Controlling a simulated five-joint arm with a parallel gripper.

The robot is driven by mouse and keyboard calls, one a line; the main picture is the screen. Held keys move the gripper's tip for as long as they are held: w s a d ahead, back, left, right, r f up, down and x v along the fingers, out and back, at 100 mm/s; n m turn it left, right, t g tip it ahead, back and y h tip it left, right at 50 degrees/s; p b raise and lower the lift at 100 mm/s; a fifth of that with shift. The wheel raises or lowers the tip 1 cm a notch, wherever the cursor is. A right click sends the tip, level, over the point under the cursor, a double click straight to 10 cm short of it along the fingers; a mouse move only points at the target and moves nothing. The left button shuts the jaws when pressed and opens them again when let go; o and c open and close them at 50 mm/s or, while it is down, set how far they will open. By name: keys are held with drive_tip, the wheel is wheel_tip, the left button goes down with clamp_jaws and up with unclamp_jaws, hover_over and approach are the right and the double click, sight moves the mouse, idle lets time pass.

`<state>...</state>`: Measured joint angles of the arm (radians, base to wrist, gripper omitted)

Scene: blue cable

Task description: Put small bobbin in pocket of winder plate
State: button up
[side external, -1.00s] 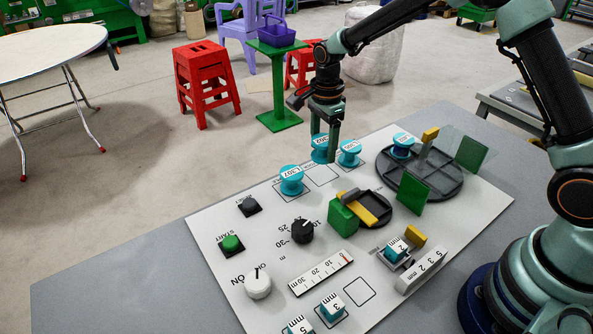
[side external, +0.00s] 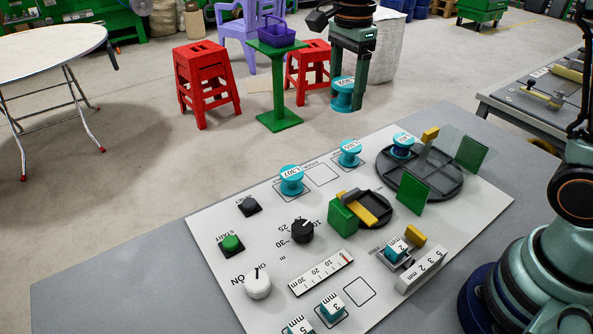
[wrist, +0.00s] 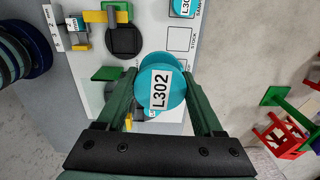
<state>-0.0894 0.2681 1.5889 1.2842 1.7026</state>
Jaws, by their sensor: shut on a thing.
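My gripper (side external: 349,98) is shut on a teal bobbin (side external: 342,94) with a white label reading L302. It holds the bobbin high above the far side of the board. In the wrist view the bobbin (wrist: 163,88) sits between both fingers, label towards the camera. A round dark grey plate (side external: 445,184) with green upright panels lies on the board's right part; another teal bobbin (side external: 402,146) is at its far left edge. A smaller dark round dish (side external: 372,217) with a yellow bar and green block lies in front. Which one has the pocket, I cannot tell.
Two teal bobbins (side external: 291,181) and (side external: 349,153) stand on the white board (side external: 225,290) beside an empty outlined square (side external: 321,175). A clear panel (side external: 440,145) rises by the plate. Knobs, a green button and teal numbered blocks occupy the near side.

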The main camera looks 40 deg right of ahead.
hover_over(368, 207)
drive_tip(key=w, duration=0.1)
drive_tip(key=s, duration=0.1)
wheel_tip(368, 207, down, 20)
drive_tip(key=shift+f, duration=0.1)
idle(0.4)
drive_tip(key=o, duration=1.3)
drive_tip(key=shift+f, duration=0.15)
drive_tip(key=shift+o, duration=0.2)
